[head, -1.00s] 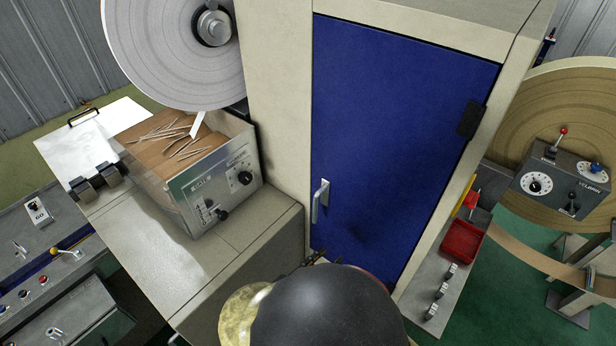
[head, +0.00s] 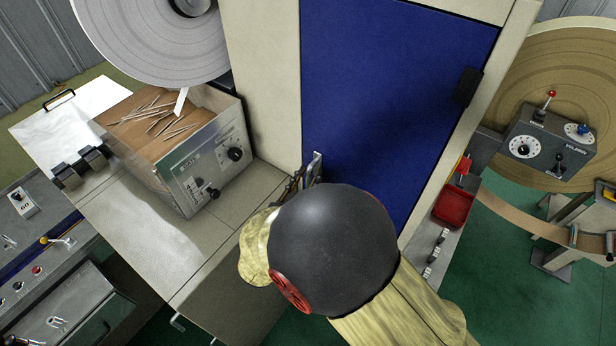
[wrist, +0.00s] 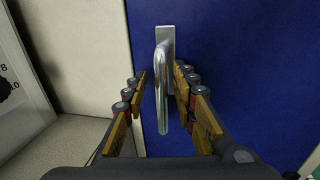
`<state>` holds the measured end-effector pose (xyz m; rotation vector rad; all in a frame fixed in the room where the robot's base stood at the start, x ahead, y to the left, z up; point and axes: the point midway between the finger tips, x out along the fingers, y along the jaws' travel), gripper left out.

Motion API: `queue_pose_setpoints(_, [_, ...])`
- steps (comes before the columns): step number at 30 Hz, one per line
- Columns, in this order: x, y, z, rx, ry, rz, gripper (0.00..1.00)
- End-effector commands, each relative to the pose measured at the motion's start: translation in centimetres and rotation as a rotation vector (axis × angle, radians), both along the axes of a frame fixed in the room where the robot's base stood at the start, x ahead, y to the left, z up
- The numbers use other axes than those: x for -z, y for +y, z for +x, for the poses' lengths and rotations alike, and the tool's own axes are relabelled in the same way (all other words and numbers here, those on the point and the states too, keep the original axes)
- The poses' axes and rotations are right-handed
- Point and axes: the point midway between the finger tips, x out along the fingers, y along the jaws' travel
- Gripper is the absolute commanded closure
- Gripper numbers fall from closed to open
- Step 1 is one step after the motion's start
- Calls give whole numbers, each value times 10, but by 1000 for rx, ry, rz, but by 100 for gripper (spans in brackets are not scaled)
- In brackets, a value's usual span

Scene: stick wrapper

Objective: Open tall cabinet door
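The tall cabinet's blue door (head: 390,90) looks closed in its beige frame, with a dark hinge at its right side. Its silver lever handle (wrist: 162,85) hangs vertically near the door's left edge. In the head view only the top of the handle (head: 316,165) shows; my arm hides the rest. My gripper (wrist: 161,82) is open in the wrist view, with one finger on each side of the handle. The handle lies between the fingers, with visible gaps on both sides. In the head view the fingers (head: 293,187) are partly hidden behind my arm.
A machine with a clear box of sticks (head: 160,125) and a white paper roll (head: 160,40) stands left of the cabinet, on a counter (head: 150,220). A red tray (head: 453,207) and a large brown roll (head: 560,85) are at the right.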

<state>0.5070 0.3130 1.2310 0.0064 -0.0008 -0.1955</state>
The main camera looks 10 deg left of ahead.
Motion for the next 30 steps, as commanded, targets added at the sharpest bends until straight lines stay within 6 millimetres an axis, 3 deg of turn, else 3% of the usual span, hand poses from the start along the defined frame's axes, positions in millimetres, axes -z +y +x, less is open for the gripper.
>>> queue_pose_setpoints(8, [0, -1, 2, 1, 0, 0, 72])
queue_pose_setpoints(22, [0, 0, 1, 1, 1, 1, 99])
queue_pose_setpoints(30, [0, 0, 1, 0, 1, 1, 100])
